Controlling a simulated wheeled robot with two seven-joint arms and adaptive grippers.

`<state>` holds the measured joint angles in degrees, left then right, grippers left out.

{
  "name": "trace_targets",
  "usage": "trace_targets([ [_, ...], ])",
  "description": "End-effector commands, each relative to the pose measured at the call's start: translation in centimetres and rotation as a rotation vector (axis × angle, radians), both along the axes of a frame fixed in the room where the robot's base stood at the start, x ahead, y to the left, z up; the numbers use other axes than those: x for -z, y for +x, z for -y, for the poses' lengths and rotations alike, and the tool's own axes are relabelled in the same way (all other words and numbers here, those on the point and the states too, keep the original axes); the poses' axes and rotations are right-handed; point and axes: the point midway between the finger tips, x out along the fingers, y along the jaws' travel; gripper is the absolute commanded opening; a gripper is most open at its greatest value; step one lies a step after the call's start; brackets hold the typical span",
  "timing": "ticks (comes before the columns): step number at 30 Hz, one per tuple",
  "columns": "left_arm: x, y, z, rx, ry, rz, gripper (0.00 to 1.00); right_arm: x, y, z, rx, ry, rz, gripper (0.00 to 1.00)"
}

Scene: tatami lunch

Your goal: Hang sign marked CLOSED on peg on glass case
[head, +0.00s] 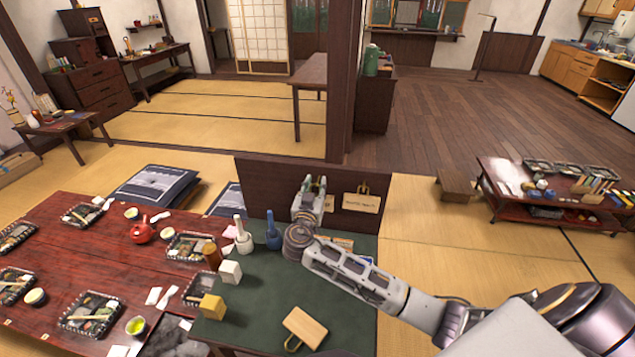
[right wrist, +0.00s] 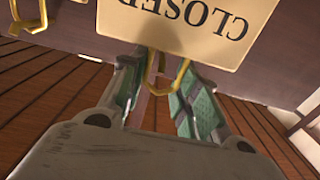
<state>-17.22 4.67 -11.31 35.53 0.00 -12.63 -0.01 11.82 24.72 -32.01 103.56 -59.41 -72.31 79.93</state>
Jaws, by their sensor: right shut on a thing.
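My right gripper (head: 316,184) is in front of the upright dark panel (head: 265,180) behind the green table. In the right wrist view its green-padded fingers (right wrist: 167,75) are shut on the yellow loop of the tan CLOSED sign (right wrist: 190,22). The lettering is upside down in that view. In the head view the gripper hides most of this sign, and only a tan sliver (head: 329,203) shows. I cannot tell whether the loop touches a peg. My left gripper is not in view.
Another tan sign (head: 361,203) hangs by its loop on the panel, just right of my gripper. A tan block with a loop (head: 305,327) lies on the green table (head: 262,310). A blue bottle (head: 274,237), white bottle (head: 243,238) and white cube (head: 231,271) stand at the left.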

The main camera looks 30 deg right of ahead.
Motion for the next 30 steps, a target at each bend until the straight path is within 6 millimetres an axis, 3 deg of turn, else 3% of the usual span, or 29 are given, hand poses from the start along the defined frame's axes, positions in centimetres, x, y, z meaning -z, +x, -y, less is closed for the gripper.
trace_targets([
  [7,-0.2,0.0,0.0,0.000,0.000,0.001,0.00,-0.1,0.4,0.3,0.001,-0.001,0.000,0.07],
  [17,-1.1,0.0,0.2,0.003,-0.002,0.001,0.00,-0.2,3.1,2.4,0.002,-0.001,0.001,0.07],
  [21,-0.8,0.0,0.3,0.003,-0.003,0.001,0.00,1.0,3.1,2.3,0.000,0.000,-0.001,0.07],
  [30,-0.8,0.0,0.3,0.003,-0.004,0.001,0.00,1.1,3.1,2.3,0.000,0.000,0.000,0.07],
])
